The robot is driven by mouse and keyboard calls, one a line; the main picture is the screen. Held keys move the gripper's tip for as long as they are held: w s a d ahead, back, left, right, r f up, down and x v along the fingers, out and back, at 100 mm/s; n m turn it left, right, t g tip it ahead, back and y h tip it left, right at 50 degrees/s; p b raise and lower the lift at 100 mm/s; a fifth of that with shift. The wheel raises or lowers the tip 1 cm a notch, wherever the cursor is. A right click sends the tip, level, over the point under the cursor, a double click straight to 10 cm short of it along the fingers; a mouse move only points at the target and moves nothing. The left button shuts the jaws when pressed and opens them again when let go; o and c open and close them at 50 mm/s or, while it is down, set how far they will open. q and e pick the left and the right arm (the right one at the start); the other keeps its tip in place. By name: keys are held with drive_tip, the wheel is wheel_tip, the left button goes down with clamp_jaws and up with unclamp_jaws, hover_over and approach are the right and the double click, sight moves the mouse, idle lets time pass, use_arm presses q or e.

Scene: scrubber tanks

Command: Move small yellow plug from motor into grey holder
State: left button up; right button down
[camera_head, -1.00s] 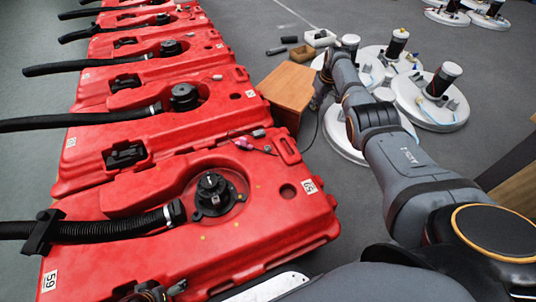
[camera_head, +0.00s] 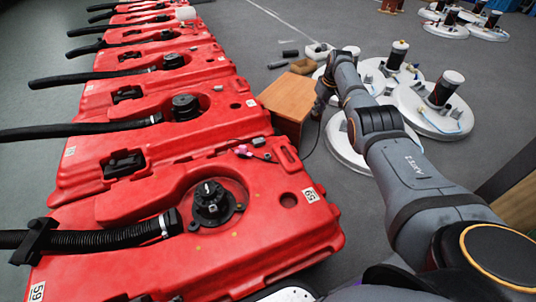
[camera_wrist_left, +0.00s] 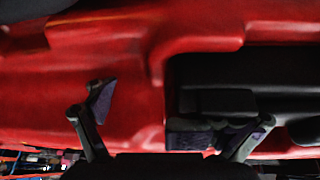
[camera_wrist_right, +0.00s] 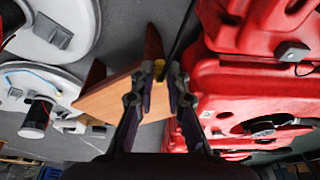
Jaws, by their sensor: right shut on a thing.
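My right gripper (camera_wrist_right: 160,80) is shut on a small yellow plug (camera_wrist_right: 160,69), and a dark cable runs up from there in the right wrist view. In the head view this gripper (camera_head: 319,108) hangs by the wooden box, and the plug is too small to make out. Motors (camera_head: 399,55) with white caps stand on white discs to the right; one also shows in the right wrist view (camera_wrist_right: 38,113). Small grey parts sit on these discs; I cannot tell which is the grey holder. My left gripper (camera_wrist_left: 175,115) is open and empty over a red tank.
A row of red tanks (camera_head: 260,235) with black hoses fills the left. A brown wooden box (camera_head: 287,99) stands on the floor beside them. Small bins (camera_head: 319,50) lie behind it. Grey floor is free at the back.

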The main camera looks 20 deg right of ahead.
use_arm(q)
drive_tip(key=shift+g, duration=0.3)
wheel_tip(320, 180, up, 8)
drive_tip(key=p, duration=1)
drive_tip(key=shift+s+r, duration=0.15)
drive_tip(key=shift+r, duration=0.05)
wheel_tip(320, 180, up, 17)
drive_tip(key=p, duration=1.7)
use_arm(e)
drive_tip(key=s+a, duration=0.2)
drive_tip(key=a, duration=0.6)
drive_tip(key=s+a, duration=0.2)
drive_tip(key=a, duration=0.5)
drive_tip(key=s+a+f, duration=0.1)
drive_tip(key=s+a, duration=0.1)
drive_tip(key=a, duration=0.6)
drive_tip(key=shift+a, duration=0.3)
wheel_tip(320, 180, down, 4)
drive_tip(key=b, duration=0.3)
drive_tip(key=shift+b, duration=0.3)
use_arm(q)
wheel_tip(320, 180, down, 3)
drive_tip(key=shift+f, duration=0.15)
use_arm(e)
drive_tip(key=shift+r, duration=0.1)
